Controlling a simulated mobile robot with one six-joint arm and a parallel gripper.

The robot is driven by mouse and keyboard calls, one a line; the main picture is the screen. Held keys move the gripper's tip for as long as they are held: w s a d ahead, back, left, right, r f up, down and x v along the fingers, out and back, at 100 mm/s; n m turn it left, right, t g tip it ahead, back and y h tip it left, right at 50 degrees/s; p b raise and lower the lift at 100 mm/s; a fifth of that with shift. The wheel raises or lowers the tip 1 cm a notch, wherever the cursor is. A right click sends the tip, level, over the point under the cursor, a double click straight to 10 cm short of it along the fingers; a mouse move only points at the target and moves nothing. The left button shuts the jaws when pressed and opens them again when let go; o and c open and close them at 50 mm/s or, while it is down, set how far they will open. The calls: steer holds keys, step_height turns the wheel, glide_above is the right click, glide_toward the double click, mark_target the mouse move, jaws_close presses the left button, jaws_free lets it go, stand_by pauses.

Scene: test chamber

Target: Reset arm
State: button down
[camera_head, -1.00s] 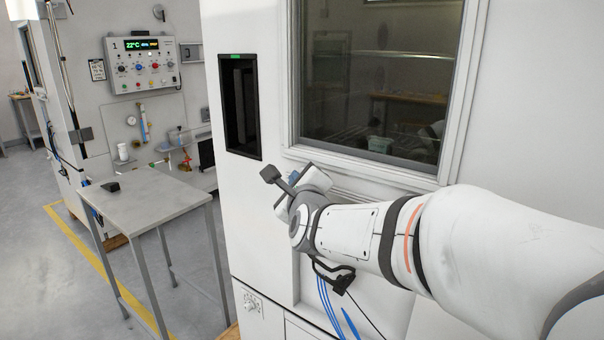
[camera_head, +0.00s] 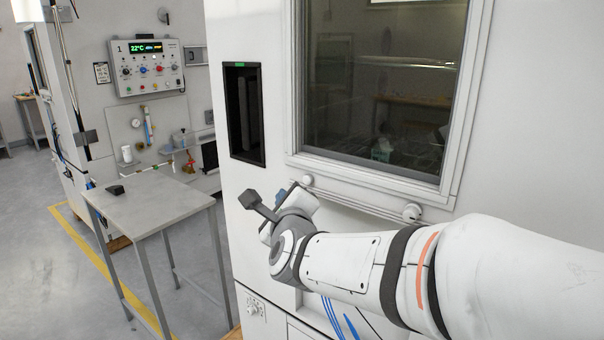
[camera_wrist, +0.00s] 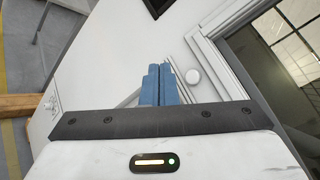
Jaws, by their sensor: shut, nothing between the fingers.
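My white arm (camera_head: 345,262) reaches in from the right in the head view and ends in front of the white chamber. My gripper (camera_wrist: 160,82) shows in the wrist view with its two blue fingers together and nothing between them. In the wrist view a round handle knob (camera_wrist: 192,77) appears just right of the fingertips; I cannot tell the gap in depth.
The chamber window (camera_head: 378,90) is above my arm. A dark slot (camera_head: 243,112) with a green light is left of the window. A grey table (camera_head: 150,206) with a small black object (camera_head: 114,190) stands at the left. A control panel (camera_head: 147,66) is behind it.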

steer(key=s+d+f+n+g+h, duration=0.1)
steer(key=s+d+f+n+g, duration=0.6)
steer(key=s+n, duration=0.4)
steer(key=s+d+f+n+g+h, duration=0.1)
steer(key=s+d+f+n+g, duration=0.6)
steer(key=s+d+f+n, duration=0.3)
steer(key=s+n, duration=0.1)
steer(key=n, duration=0.2)
steer(key=shift+s+d+h, duration=0.3)
steer(key=shift+s, duration=0.1)
